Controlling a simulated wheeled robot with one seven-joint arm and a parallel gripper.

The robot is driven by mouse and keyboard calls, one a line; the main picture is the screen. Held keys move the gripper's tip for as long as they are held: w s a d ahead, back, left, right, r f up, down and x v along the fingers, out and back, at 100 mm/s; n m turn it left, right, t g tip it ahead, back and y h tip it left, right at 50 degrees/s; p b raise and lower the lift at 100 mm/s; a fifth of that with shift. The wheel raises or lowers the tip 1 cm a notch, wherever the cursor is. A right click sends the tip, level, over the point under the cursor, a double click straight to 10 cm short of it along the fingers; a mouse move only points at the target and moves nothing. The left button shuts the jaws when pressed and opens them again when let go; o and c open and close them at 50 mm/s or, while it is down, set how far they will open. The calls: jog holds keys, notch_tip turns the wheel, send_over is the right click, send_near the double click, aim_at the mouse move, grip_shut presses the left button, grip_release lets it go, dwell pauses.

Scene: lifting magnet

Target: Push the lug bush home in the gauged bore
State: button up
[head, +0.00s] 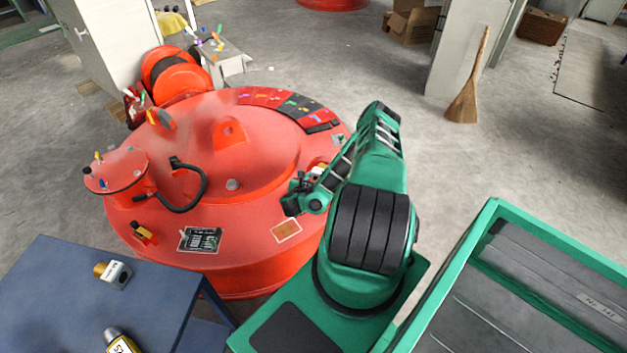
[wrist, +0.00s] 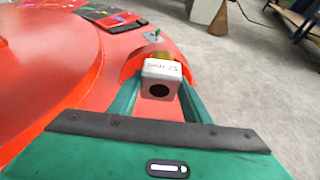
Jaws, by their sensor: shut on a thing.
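My gripper (wrist: 160,88) is shut on a white block (wrist: 162,70) with small lettering and a dark round hole facing me. A brass-coloured part (wrist: 158,55) shows just beyond the block, against a red arched lug (wrist: 133,66) on the red lifting magnet (head: 160,232). Whether the brass part is in a bore, or only touches the lug, is hidden by the block. In the head view the white block (head: 318,171) shows small beside my gripper, at the magnet's right side. I cannot tell which part is the lug bush.
A blue table (head: 60,300) at the lower left holds a grey block with a brass end (head: 112,273) and a yellow-labelled bottle (head: 121,342). Another red lug (head: 230,132) and a black hose (head: 190,205) stand on the magnet.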

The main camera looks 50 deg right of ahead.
jog(key=shift+a, duration=0.15)
jog(key=shift+w+d+f, duration=0.1)
jog(key=shift+d+f, duration=0.15)
jog(key=shift+f, duration=0.75)
jog(key=shift+w+d+f, duration=0.1)
jog(key=shift+d+f, duration=0.1)
jog(key=shift+f, duration=0.85)
jog(key=shift+w+d+f, duration=0.1)
jog(key=shift+d+f, duration=0.15)
jog(key=shift+f, duration=0.75)
jog(key=shift+x, duration=1.05)
jog(key=shift+w+d, duration=0.3)
jog(key=shift+d, duration=0.45)
jog(key=shift+w+d, duration=0.3)
jog(key=shift+d, duration=0.5)
jog(key=shift+w+d, duration=0.25)
jog(key=shift+d, duration=0.5)
dwell(0.8)
jog(key=o, duration=1.7)
